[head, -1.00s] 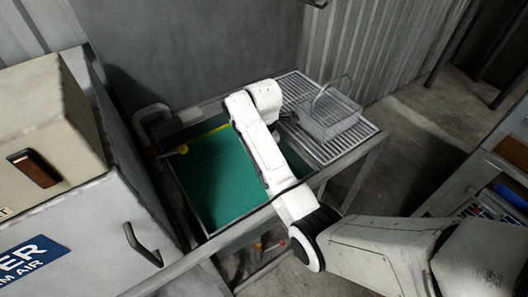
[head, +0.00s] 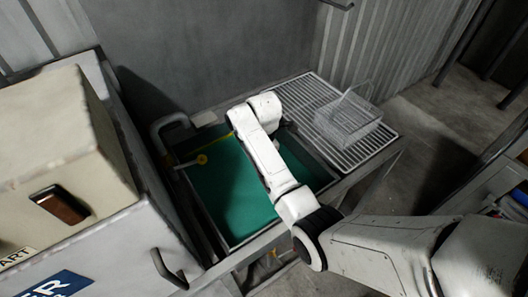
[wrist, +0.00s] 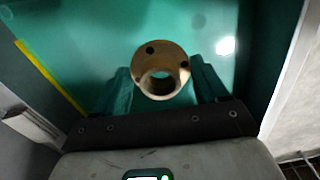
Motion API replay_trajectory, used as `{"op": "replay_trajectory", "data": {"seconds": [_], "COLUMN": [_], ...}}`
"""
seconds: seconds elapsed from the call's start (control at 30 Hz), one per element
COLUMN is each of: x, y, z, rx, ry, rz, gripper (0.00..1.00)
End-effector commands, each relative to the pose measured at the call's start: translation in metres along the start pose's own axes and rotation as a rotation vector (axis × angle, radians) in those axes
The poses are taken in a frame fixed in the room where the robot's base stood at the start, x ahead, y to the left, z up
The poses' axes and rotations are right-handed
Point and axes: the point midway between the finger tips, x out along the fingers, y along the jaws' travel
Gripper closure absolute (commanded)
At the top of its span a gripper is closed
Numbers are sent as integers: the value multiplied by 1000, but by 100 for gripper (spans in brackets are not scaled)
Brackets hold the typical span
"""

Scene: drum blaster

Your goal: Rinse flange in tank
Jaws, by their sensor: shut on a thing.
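The flange (wrist: 165,55) is a brass-coloured ring with a central bore and small bolt holes in the wrist view. My gripper (wrist: 162,84) is shut on the flange, with one finger at each side. The fingers look green-tinted. The tank (head: 218,187) is an open basin with green liquid or a green floor in the head view. Its green inside (wrist: 95,40) fills the wrist view behind the flange. I cannot tell how far the flange is under the liquid. In the head view my arm hides the gripper and flange.
A wire basket (head: 347,118) stands on a white drain rack (head: 312,97) right of the tank. A pale cabinet (head: 85,235) stands close on the left.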

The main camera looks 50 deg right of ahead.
Motion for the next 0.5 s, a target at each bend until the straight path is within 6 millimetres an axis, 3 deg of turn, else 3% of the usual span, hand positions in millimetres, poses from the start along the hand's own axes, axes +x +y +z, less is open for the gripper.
{"op": "replay_trajectory", "data": {"seconds": [0.5], "x": [58], "y": [0], "z": [0], "rx": [0], "ry": [0], "rz": [2], "gripper": [74]}}
